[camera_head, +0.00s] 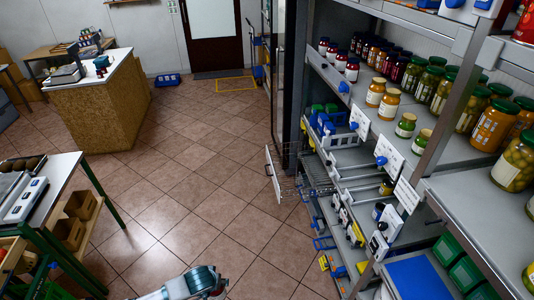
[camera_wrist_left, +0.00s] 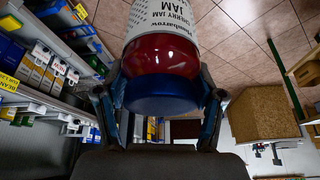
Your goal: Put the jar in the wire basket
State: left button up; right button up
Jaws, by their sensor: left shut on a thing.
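The jar (camera_wrist_left: 162,55) has dark red contents, a white cherry jam label and a blue lid. It fills the upper middle of the left wrist view, lid toward the palm. My left gripper (camera_wrist_left: 160,88) is shut on it, one finger on each side near the lid. In the head view neither this held jar nor the left gripper's fingers can be made out. A grey wire rack or basket (camera_head: 318,180) shows beside the lower right shelves; I cannot tell for sure that it is the wire basket. My right gripper is in neither view.
Shelving with several jars (camera_head: 390,103) runs along the right. A table (camera_head: 75,170) with a green leg stands at the left. A wood-sided counter (camera_head: 100,105) stands farther back. The tiled floor (camera_head: 195,180) between is clear.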

aim_at(287, 176)
jog(key=i+j+u, duration=0.25)
jog(key=i, duration=0.6)
jog(key=i+u, duration=0.3)
jog(key=i, duration=0.55)
jog(key=l, duration=0.1)
